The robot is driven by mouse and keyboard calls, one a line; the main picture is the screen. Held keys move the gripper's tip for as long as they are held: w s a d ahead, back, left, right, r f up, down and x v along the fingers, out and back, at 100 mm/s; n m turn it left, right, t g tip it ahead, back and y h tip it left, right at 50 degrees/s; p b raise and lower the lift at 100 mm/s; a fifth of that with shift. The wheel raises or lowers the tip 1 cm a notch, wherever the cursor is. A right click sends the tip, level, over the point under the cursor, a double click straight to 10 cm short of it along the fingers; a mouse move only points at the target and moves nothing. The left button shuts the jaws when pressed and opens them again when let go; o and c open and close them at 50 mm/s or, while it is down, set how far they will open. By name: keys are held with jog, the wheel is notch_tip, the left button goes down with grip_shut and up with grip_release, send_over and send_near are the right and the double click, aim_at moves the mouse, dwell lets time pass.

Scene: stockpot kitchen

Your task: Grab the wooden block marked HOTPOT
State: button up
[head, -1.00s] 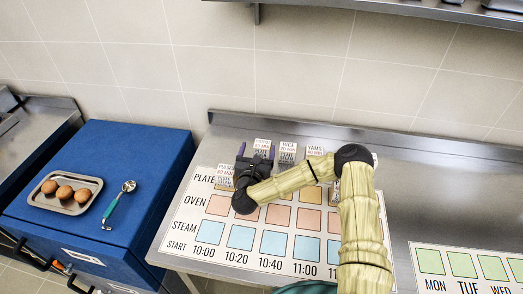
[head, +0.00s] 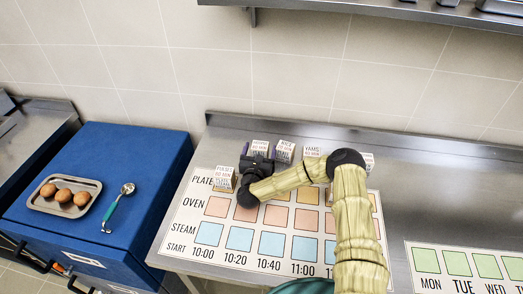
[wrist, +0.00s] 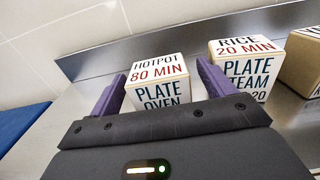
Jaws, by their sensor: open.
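The HOTPOT block (wrist: 158,78) is a pale wooden cube with "HOTPOT 80 MIN" on its top face and "PLATE OVEN" on its front face. In the wrist view it stands between the two purple fingers of my gripper (wrist: 160,90), with visible gaps; I see no contact. My gripper is open, and its dark body hides the block's lower front. In the head view my gripper (head: 258,158) is at the back left of the counter, with the HOTPOT block (head: 260,146) partly hidden behind it; its lettering is too small to read there.
The RICE block (wrist: 244,65) stands close to the right of the right finger. The YAMS block (head: 312,151) and another block (head: 368,160) stand farther right. One block (head: 222,180) is left of my gripper. The wall (head: 300,70) is behind. A printed schedule mat (head: 190,205) lies below.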

aim_at(261, 142)
jog(key=shift+w, duration=1.05)
jog(key=shift+w+d, duration=0.15)
jog(key=shift+w, duration=0.05)
jog(key=shift+d, duration=0.1)
jog(key=c, duration=1.1)
jog(key=shift+c, duration=0.2)
jog(key=shift+w+r, duration=0.1)
jog(key=shift+r, duration=0.05)
notch_tip(261, 142, up, 10)
jog(key=shift+f+b, duration=0.1)
jog(key=shift+b, duration=0.65)
